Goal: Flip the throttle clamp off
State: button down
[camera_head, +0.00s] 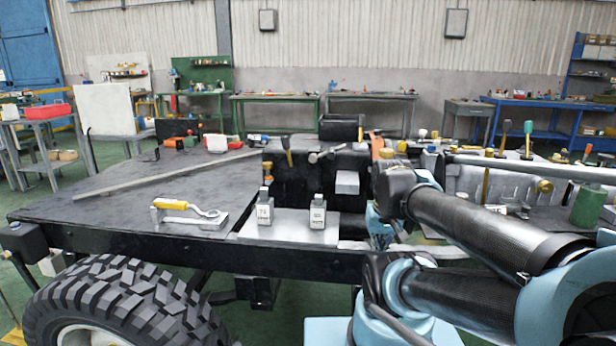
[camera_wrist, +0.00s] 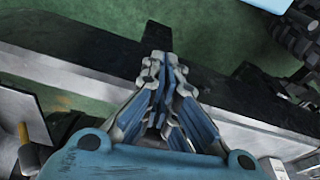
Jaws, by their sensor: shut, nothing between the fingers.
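Two small grey labelled blocks, a left one (camera_head: 265,207) and a right one (camera_head: 317,212), stand upright on a pale plate on the chassis in the head view. Each has a small dark part on top; their labels are too small to read. A yellow-handled clamp-like piece (camera_head: 175,205) lies on a metal plate to their left. I cannot tell which of these is the throttle clamp. My gripper (camera_wrist: 160,72) is shut and empty in the wrist view, over a black chassis rail (camera_wrist: 85,65). In the head view my arm largely hides it, right of the blocks.
A black box-like housing (camera_head: 310,172) rises behind the blocks. A long metal bar (camera_head: 160,178) lies across the dark deck (camera_head: 110,208). A large tyre (camera_head: 110,308) is at the front left. Several levers and a green cylinder (camera_head: 588,207) stand at the right. The deck's left part has free room.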

jog(key=w+a+r+m+y, duration=0.2)
jog(key=w+a+r+m, duration=0.4)
jog(key=w+r, duration=0.55)
jog(key=w+a+r+m+y, duration=0.25)
jog(key=w+r+m, duration=0.6)
jog(key=w, duration=0.55)
jog(key=w+a+r+m+y, duration=0.1)
jog(key=w+a+r+m, duration=0.55)
jog(key=w+r, duration=0.55)
send_near(288, 152)
notch_tip(288, 152, down, 3)
jog(key=shift+w+a+m, duration=0.35)
jog(key=shift+w+m, duration=0.05)
jog(key=shift+w, duration=0.1)
jog(key=shift+y, duration=0.25)
jog(key=shift+w+a+r, duration=0.1)
jog(key=shift+w+a, duration=0.05)
jog(key=shift+a, duration=0.95)
